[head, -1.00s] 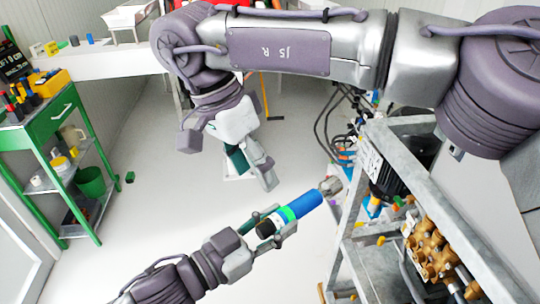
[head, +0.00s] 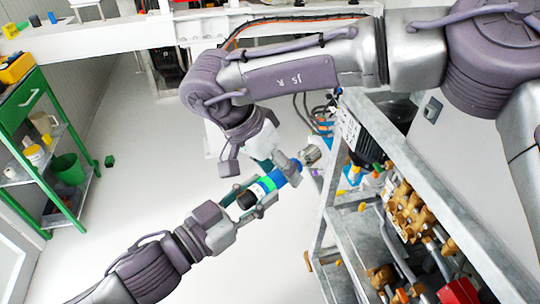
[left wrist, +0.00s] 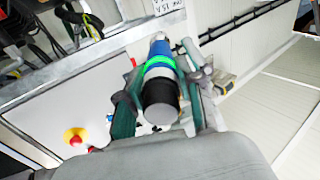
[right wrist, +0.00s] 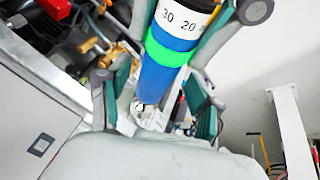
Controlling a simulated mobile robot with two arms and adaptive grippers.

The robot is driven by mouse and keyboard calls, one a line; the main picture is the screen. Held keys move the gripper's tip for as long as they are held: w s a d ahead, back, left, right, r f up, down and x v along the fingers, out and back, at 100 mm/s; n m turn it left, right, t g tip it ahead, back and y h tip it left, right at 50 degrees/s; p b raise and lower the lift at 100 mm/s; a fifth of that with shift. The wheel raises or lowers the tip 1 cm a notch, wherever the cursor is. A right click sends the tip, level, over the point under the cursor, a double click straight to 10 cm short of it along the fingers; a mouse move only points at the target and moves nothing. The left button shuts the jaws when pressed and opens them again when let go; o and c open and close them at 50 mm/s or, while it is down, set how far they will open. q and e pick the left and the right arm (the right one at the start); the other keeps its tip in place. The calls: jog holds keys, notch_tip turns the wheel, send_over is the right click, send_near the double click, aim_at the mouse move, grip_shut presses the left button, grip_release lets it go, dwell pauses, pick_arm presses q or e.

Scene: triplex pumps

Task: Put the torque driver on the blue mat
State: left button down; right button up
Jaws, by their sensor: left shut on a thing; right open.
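The torque driver (head: 268,184) has a black end, a green ring and a blue body. My left gripper (head: 252,199) is shut on its black-end part and holds it in the air, tilted. The driver fills the middle of the left wrist view (left wrist: 160,72), between the left fingers (left wrist: 160,100). My right gripper (head: 282,166) is open at the blue far part of the driver. In the right wrist view, the driver (right wrist: 168,55) reaches down between the open right fingers (right wrist: 155,98). Whether they touch it I cannot tell. I see no blue mat.
A metal-framed pump skid (head: 345,225) with brass fittings stands close on the right of the driver. A green cart (head: 35,125) with a green bin (head: 68,168) is at the left. A white bench (head: 110,35) runs along the back.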

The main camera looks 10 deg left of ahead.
jog(key=shift+d+f, duration=0.15)
jog(key=shift+f, duration=0.05)
pick_arm(q)
jog(key=shift+s+r, duration=0.1)
pick_arm(e)
grip_shut()
pick_arm(q)
jog(key=c, duration=0.8)
grip_release()
jog(key=shift+o, duration=0.6)
